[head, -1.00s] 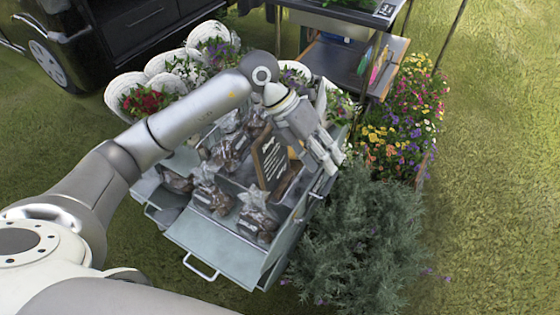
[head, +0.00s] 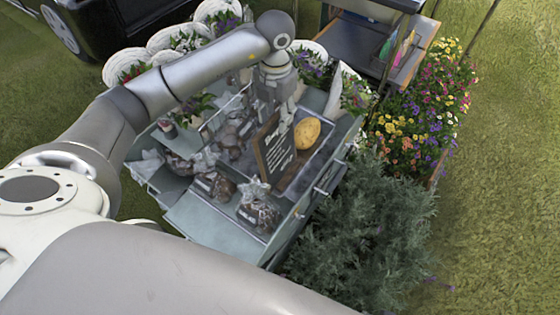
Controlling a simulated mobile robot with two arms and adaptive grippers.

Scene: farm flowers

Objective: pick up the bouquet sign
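The bouquet sign (head: 277,150) is a small dark board with white writing and a wooden frame. It stands tilted on the grey-green cart (head: 215,232), among bagged goods. My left gripper (head: 275,112) points down at the sign's upper edge, and its fingers overlap the area just behind or above it. I cannot tell whether they touch the sign, and the finger gap is too small to judge. My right gripper is not in view.
A yellow oval item (head: 307,132) lies right of the sign. Several brown bagged goods (head: 258,213) sit in front and to the left. White flower baskets (head: 180,38) stand behind. A grey-green bush (head: 360,225) and flowers (head: 420,115) border the cart's right side.

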